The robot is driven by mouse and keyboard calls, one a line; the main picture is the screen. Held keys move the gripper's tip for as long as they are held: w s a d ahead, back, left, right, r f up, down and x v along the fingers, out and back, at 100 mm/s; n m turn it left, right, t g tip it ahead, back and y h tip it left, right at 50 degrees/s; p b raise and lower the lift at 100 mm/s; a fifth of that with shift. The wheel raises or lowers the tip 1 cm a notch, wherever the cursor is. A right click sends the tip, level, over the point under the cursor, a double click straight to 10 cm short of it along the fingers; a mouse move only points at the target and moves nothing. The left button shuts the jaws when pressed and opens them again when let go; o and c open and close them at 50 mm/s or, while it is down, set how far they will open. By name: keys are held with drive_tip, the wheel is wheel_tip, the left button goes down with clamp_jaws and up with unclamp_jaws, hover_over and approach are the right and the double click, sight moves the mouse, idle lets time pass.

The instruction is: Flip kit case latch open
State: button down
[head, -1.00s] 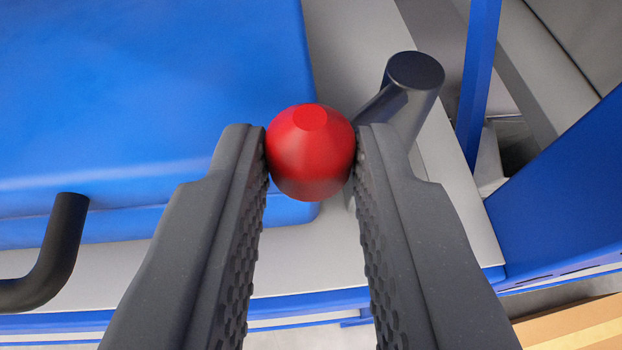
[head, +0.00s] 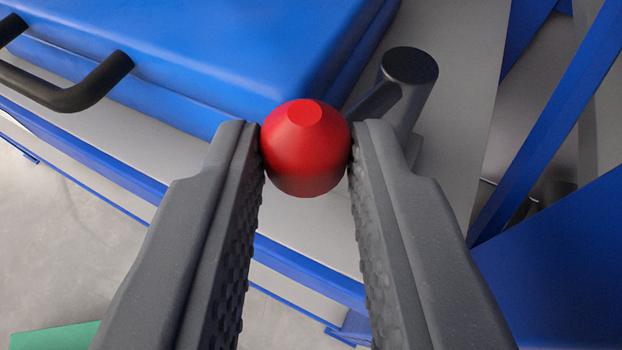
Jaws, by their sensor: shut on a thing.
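The blue kit case (head: 210,60) lies on a grey shelf at the upper left, with a dark handle (head: 75,95) on its near side. A red ball-shaped knob (head: 306,150) sits between the fingertips of my gripper (head: 306,155). My gripper is shut on the knob, with one ribbed finger on each side. A dark post with a round flat top (head: 408,80) stands just behind the right finger, with an arm running down-left from it behind the knob. Where the knob joins the latch is hidden.
The grey shelf (head: 450,130) has a blue front edge (head: 310,275). Blue frame bars (head: 545,130) and a blue panel (head: 560,270) stand close on the right. Grey floor (head: 70,220) lies below left, with a green patch (head: 55,336) at its edge.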

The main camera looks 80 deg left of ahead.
drive_tip(key=shift+w+d+n+g+b, duration=0.2)
drive_tip(key=shift+n+g+b, duration=0.1)
drive_tip(key=shift+g+b, duration=0.1)
idle(0.4)
drive_tip(key=c, duration=1.3)
unclamp_jaws()
drive_tip(key=shift+o, duration=0.2)
drive_tip(key=b+v, duration=0.2)
drive_tip(key=v, duration=1.1)
drive_tip(key=shift+w+d+b, duration=0.15)
drive_tip(key=shift+d+b, duration=0.25)
drive_tip(key=shift+d, duration=0.05)
